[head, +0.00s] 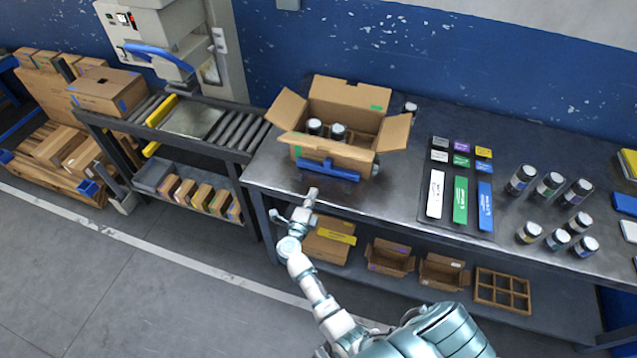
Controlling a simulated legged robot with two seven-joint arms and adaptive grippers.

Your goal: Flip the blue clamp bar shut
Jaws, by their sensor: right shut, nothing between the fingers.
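A blue bar (327,169) runs along the lower front of the open cardboard box (345,150) on the workbench; I cannot tell whether it is hinged or latched. Another blue curved bar (158,56) sits on the grey machine above the roller conveyor at upper left. It appears raised and tilted above the rollers. My right gripper (311,193) is shut and empty at the bench's front edge, just below and left of the blue bar on the box, apart from it. My left gripper is not in view.
Colored label strips (460,200) and several jars (549,183) occupy the bench's right side. The roller conveyor (190,120) adjoins the bench at left. Small boxes (390,257) sit on the lower shelf. The floor in front is clear.

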